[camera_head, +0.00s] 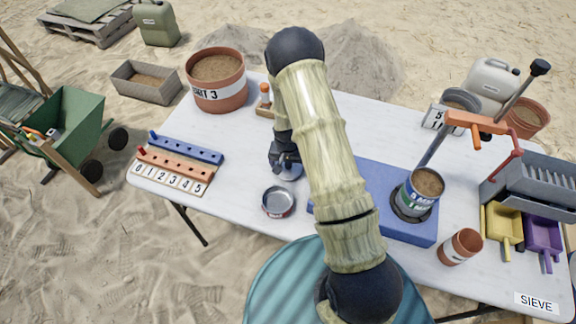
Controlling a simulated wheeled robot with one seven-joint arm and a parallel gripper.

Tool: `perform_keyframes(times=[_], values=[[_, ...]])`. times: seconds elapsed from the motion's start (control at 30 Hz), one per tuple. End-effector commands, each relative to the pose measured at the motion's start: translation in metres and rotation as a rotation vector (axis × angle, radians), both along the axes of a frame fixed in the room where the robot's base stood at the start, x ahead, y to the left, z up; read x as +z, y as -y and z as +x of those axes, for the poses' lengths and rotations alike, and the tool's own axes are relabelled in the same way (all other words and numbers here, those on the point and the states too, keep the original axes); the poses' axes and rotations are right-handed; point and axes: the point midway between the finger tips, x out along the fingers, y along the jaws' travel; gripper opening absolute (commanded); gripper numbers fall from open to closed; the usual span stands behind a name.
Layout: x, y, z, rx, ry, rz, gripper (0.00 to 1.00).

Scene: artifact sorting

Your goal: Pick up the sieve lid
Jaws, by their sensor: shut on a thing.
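My gripper (283,163) is over the table's middle, left of the blue board. It is shut on a small round grey piece, the sieve lid (292,174), which shows partly beneath the fingers and behind my arm. I cannot tell whether the lid touches the table. A round metal dish (278,203) with a red band sits on the table just in front of the gripper. A labelled can of sand (420,190) stands in a ring on the blue board (400,229).
A pot of sand (216,84) stands at the table's back left, beside peg rails (180,160) and number cards. A lever press (478,122), a tilted clay cup (460,246), and yellow (502,224) and purple scoops (543,236) fill the right.

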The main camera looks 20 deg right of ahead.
Motion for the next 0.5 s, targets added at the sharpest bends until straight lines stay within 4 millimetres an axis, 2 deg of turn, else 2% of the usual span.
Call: perform_keyframes(times=[0.17,0.5], values=[[0.020,0.000,0.001,0.000,0.003,0.000,0.67],[0.078,0.000,0.001,0.001,0.004,0.000,0.67]])
